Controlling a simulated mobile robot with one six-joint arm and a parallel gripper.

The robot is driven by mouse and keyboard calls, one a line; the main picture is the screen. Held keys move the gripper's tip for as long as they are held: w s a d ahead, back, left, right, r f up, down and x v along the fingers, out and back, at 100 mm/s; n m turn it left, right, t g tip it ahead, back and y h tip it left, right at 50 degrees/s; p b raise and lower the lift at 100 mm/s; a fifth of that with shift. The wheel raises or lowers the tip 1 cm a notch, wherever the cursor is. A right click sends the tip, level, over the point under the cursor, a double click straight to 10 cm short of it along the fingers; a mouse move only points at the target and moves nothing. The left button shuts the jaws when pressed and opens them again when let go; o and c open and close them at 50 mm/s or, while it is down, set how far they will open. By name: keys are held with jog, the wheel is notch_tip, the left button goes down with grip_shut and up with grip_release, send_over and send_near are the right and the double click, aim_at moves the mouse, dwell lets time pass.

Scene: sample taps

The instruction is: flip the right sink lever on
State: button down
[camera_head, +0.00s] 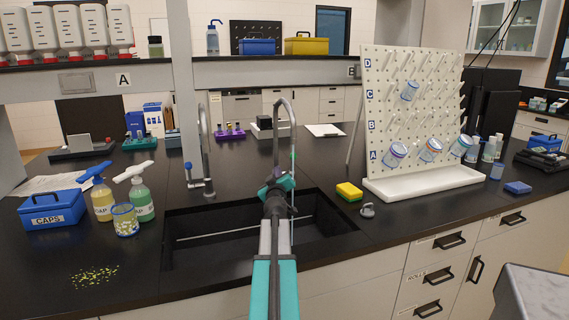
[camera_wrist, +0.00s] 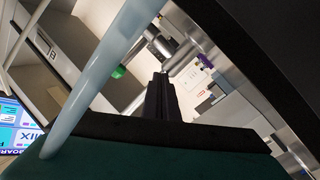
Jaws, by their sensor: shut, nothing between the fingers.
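The right tap (camera_head: 284,105) is a tall silver gooseneck at the back of the black sink (camera_head: 335,222). A small green tip (camera_head: 293,155), seemingly its lever's, shows beside the post. In the wrist view the lever's green knob (camera_wrist: 119,71) sits on a short metal stem near the silver tap body (camera_wrist: 187,58). My gripper (camera_wrist: 158,84) shows as dark fingers held together, empty, to the right of the knob and apart from it in the picture. In the head view my arm reaches over the sink and hides the tap's lower part and my fingertips.
The left tap (camera_head: 205,150) has a blue-tipped lever (camera_head: 188,166). A yellow-green sponge (camera_head: 349,192) and a grey stopper (camera_head: 367,210) lie right of the sink, before the drying rack (camera_head: 410,120). Bottles (camera_head: 140,200) and a blue caps box (camera_head: 52,208) stand left.

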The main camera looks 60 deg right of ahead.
aim_at(292, 165)
jog(key=shift+w+a+n+g+b, duration=0.2)
jog(key=shift+w+n+g+b, duration=0.15)
jog(key=shift+n+g+b, duration=0.35)
jog(key=shift+w+a+r+n+g+h+b, duration=0.15)
jog(key=shift+a+r+n+g+b, duration=0.1)
jog(key=shift+n+g+b, duration=0.3)
jog(key=shift+s+a+r+n+g+h+b, duration=0.15)
jog(key=shift+a+n+g+b, duration=0.1)
jog(key=shift+n+g+b, duration=0.25)
jog(key=a+r+g+b, duration=0.1)
jog(key=s+a+r+n+g+b, duration=0.1)
jog(key=g, duration=0.1)
jog(key=a+r+n+g+b, duration=0.1)
jog(key=r, duration=0.1)
jog(key=shift+s+a+n+g+h, duration=0.25)
jog(key=shift+g+h, duration=0.1)
jog(key=shift+h, duration=0.05)
jog(key=shift+d, duration=0.15)
jog(key=d, duration=0.9)
jog(key=shift+d+b, duration=0.35)
jog(key=shift+d, duration=0.05)
